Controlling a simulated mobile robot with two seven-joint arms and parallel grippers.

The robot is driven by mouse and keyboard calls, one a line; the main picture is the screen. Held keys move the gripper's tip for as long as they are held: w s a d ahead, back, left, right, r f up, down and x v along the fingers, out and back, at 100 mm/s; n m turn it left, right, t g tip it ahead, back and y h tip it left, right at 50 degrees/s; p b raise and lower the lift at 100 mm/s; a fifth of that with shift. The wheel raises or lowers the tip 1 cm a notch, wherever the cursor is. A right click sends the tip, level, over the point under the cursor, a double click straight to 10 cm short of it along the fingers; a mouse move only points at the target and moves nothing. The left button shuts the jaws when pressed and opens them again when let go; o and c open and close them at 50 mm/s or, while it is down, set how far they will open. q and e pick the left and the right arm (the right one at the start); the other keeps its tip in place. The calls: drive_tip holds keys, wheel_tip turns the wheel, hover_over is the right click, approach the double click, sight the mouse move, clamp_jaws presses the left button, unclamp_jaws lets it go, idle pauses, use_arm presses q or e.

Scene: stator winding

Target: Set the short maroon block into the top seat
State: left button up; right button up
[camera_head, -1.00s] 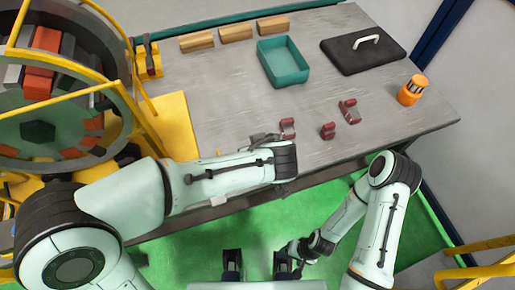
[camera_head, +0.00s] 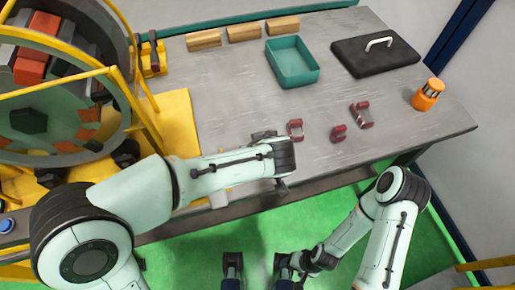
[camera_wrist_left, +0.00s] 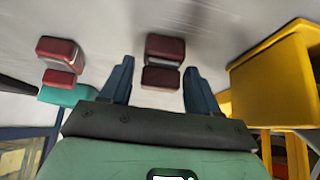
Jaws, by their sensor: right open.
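Three maroon blocks lie on the grey table: one (camera_head: 296,129) close to my left gripper, a small one (camera_head: 338,133) right of it, and one (camera_head: 361,115) farther right. The small one looks shortest. My left gripper (camera_head: 262,136) is over the table's front part, partly hidden by its wrist. In the left wrist view its fingers (camera_wrist_left: 158,72) are open, with a maroon block (camera_wrist_left: 164,47) ahead between them, not gripped. Another maroon block (camera_wrist_left: 60,53) is at left there. My right gripper (camera_head: 292,262) is low over the green floor, open and empty. The round stator (camera_head: 35,120) stands left; its top seat is unclear.
A teal bin (camera_head: 292,62), a black lidded case (camera_head: 375,52), several wooden blocks (camera_head: 243,33) and an orange lamp-like object (camera_head: 427,95) stand on the table. Yellow framing (camera_head: 165,120) borders the stator. The table's middle is clear.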

use_arm(q)
clamp_jaws()
drive_tip(key=shift+r+p, duration=1.65)
drive_tip(key=shift+r, duration=1.4)
